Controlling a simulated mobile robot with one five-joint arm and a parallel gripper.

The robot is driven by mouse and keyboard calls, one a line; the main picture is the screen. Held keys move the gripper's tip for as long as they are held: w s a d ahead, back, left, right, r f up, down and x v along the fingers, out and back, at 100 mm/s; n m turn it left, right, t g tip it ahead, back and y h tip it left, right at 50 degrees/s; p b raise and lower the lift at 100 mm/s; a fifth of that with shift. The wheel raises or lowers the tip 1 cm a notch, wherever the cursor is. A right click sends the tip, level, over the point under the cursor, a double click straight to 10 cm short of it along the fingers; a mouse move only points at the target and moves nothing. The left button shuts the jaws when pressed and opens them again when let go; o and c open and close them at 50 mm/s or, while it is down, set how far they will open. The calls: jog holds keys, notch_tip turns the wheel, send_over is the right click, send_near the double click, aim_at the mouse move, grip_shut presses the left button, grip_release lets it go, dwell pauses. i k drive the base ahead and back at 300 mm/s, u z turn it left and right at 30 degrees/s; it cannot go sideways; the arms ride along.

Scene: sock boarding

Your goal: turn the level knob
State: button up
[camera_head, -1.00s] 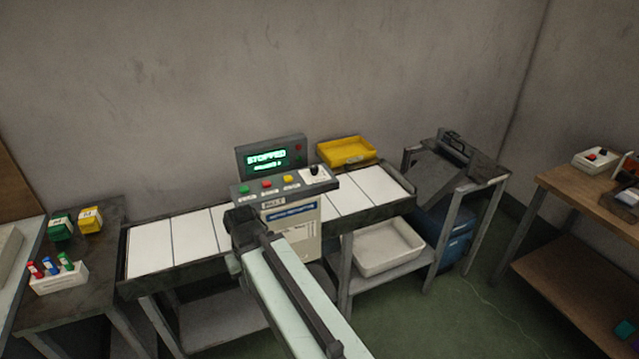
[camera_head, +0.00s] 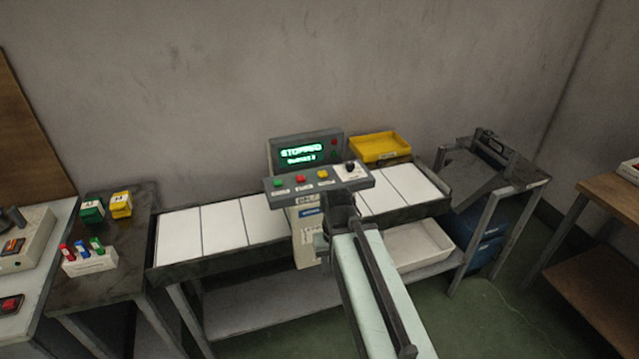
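The level knob (camera_head: 350,167) is a small black knob on a white plate at the right end of the control panel (camera_head: 318,186). Green, red and yellow buttons sit to its left on the same panel. Behind it a display (camera_head: 304,153) shows green text that reads like "STOPPED", with a smaller line below. My arm reaches up from the bottom of the picture. Its dark end stands just in front of the panel, below the knob and apart from it as far as I can see.
A conveyor (camera_head: 165,271) with white panels runs behind my arm. A yellow tray (camera_head: 380,147) stands right of the display. A white bin (camera_head: 437,246) is on the lower shelf. At left, a dark table (camera_head: 100,288) holds green and yellow boxes and a marker holder (camera_head: 91,262).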

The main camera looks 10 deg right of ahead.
aim_at(349, 166)
jog(key=u, duration=2.5)
jog(key=k, duration=1.45)
jog(key=z, duration=0.95)
jog(key=i, duration=1)
